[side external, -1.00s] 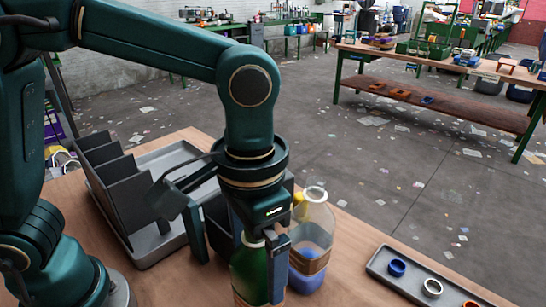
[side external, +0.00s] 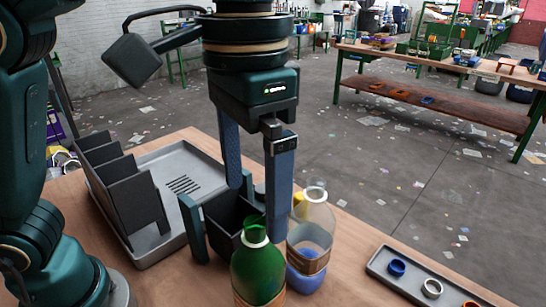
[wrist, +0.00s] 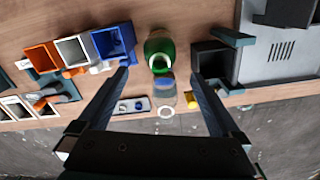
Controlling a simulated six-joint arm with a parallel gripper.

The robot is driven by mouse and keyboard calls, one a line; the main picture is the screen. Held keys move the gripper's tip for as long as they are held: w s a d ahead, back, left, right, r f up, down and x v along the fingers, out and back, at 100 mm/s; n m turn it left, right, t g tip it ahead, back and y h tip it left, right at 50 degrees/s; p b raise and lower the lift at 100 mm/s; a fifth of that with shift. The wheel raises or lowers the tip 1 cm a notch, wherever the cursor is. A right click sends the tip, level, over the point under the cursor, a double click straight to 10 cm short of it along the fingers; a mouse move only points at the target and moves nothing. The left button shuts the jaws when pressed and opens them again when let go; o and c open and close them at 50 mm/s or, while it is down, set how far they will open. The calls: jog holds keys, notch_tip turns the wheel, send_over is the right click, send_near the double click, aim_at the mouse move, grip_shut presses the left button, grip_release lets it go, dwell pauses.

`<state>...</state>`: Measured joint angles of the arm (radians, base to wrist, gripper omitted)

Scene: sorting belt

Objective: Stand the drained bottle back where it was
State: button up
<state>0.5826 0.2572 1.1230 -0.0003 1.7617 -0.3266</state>
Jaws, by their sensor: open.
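A green bottle (side external: 258,270) with an open neck stands upright on the wooden table, beside the dark box; it also shows in the wrist view (wrist: 159,52). I cannot tell whether it is empty. A clear bottle (side external: 318,232) with a brown band and blue in its lower part stands upright just behind it to the right. My gripper (side external: 257,208) is above the green bottle, its two fingers spread wide with nothing between them. In the wrist view my fingers (wrist: 160,75) are well apart on either side of the bottles.
A grey tray (side external: 205,150) with drain slots and a dark divided rack (side external: 120,185) lies left. A dark open box (side external: 222,220) stands close left of the bottles. A ring tray (side external: 410,283) lies right. Blue (wrist: 113,42), white (wrist: 72,50) and orange (wrist: 40,57) bins show in the wrist view.

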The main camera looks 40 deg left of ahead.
jog(key=shift+r, duration=0.7)
jog(key=shift+a+r, duration=0.15)
jog(key=shift+a, duration=0.35)
jog(key=s+a+f+n+t, duration=0.3)
jog(key=a+f, duration=0.6)
jog(key=a, duration=0.4)
jog(key=s+t, duration=0.1)
jog(key=t, duration=0.1)
jog(key=shift+f+t, duration=0.2)
jog(key=shift+t, duration=0.1)
